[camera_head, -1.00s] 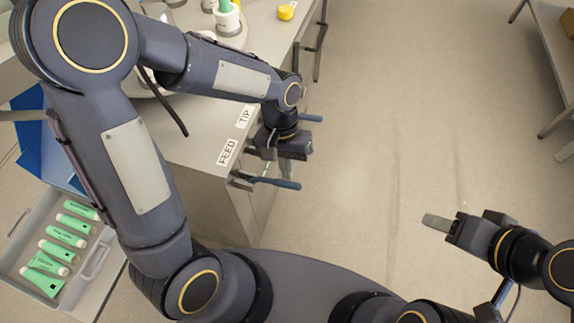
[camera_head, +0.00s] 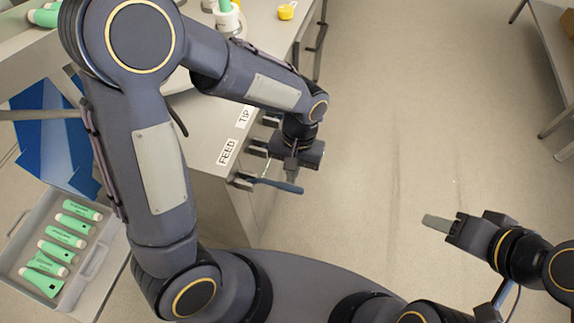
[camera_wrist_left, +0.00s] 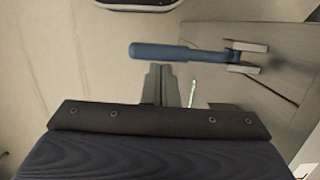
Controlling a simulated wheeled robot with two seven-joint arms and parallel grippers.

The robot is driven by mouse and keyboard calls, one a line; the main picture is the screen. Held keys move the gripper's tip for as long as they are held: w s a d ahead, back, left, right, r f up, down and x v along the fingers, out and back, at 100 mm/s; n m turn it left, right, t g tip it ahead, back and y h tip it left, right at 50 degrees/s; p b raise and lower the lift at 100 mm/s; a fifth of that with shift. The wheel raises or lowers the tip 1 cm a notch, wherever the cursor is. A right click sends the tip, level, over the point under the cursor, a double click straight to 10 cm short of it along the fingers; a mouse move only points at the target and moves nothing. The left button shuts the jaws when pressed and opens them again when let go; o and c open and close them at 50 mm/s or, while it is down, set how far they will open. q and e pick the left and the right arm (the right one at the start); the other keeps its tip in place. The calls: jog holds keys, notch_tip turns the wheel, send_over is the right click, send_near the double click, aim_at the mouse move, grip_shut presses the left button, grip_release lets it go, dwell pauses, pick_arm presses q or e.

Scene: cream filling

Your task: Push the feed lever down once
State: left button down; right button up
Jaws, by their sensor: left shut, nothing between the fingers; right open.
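The feed lever (camera_head: 276,186) has a blue handle and sticks out to the right from the bench side, below the label FEED (camera_head: 227,152). In the left wrist view the lever (camera_wrist_left: 180,53) lies across the upper middle, its handle pointing left from a metal fork bracket. My left gripper (camera_head: 291,172) is shut and empty, close to the handle in the head view. In the wrist view its fingertips (camera_wrist_left: 168,72) sit just beside the handle; I cannot tell whether they touch. My right gripper (camera_head: 437,223) is open and empty, over the floor at the lower right.
The label TIP (camera_head: 243,117) is farther along the bench edge, its lever mostly hidden by my left arm. A grey tray (camera_head: 83,279) with several green tubes stands at the lower left. A yellow item (camera_head: 286,12) is on the bench.

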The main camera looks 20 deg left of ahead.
pick_arm(q)
jog(key=f+y+b, duration=0.1)
jog(key=f+y, duration=0.1)
jog(key=d+f+y+b, duration=0.1)
jog(key=f+y, duration=0.1)
jog(key=f, duration=0.1)
jog(key=d+f+y+b, duration=0.1)
jog(key=f+y, duration=0.1)
jog(key=y, duration=0.1)
jog(key=shift+f+n, duration=0.2)
jog(key=shift+n, duration=0.2)
jog(key=shift+a+f+y+b, duration=0.2)
jog(key=shift+f+y+b, duration=0.15)
jog(key=shift+y, duration=0.25)
jog(key=shift+r, duration=0.1)
jog(key=shift+r+p, duration=0.55)
jog(key=shift+r, duration=0.15)
